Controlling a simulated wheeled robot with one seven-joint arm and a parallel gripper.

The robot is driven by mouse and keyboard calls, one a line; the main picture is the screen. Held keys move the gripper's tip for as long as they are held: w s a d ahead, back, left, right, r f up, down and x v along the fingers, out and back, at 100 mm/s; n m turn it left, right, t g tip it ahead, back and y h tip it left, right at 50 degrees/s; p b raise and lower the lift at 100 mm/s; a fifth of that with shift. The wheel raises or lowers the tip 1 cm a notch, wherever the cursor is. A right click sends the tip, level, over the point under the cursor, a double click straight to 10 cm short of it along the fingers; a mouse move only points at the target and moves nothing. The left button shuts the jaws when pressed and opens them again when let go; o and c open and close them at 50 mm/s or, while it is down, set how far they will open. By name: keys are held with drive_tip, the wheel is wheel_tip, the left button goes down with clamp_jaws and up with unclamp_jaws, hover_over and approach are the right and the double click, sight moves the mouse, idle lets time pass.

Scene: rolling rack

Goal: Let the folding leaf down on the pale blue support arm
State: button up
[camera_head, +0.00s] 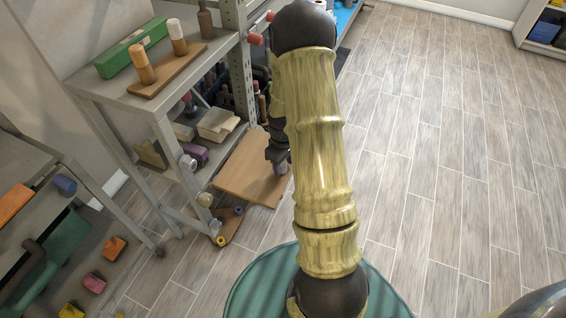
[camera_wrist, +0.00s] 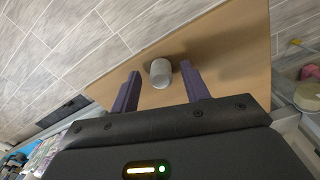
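The folding leaf (camera_head: 246,172) is a tan wooden board at the side of the rack, and it fills much of the wrist view (camera_wrist: 225,45). A pale grey knob (camera_wrist: 160,73) stands on the leaf. My gripper (camera_wrist: 160,68) is open, with one dark finger on each side of the knob and gaps visible between. In the head view my gripper (camera_head: 277,152) is over the leaf's right part, partly hidden by my arm. I cannot pick out a pale blue support arm for certain. A brown piece with a blue end (camera_head: 239,210) lies below the leaf.
The grey rack (camera_head: 160,105) stands left of the leaf, with a green box (camera_head: 132,48) and a wooden board with two pegs on top. Its shelves hold several items close to the leaf. The plank floor (camera_head: 450,170) to the right is clear.

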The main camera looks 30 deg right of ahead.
drive_tip(key=shift+r, duration=0.15)
wheel_tip(320, 180, up, 17)
drive_tip(key=p, duration=0.3)
drive_tip(key=shift+a+p, duration=0.2)
drive_tip(key=shift+p, duration=0.2)
drive_tip(key=shift+s, duration=0.1)
drive_tip(key=s+a+r+m+t, duration=0.3)
drive_tip(key=s+a+r+m, duration=0.15)
drive_tip(key=s+a, duration=0.85)
wheel_tip(320, 180, up, 22)
drive_tip(key=w+p, duration=0.1)
drive_tip(key=p, duration=2)
drive_tip(key=shift+a+f, duration=0.25)
drive_tip(key=shift+a, duration=0.1)
drive_tip(key=shift+w+n, duration=0.1)
drive_tip(key=shift+n, duration=0.15)
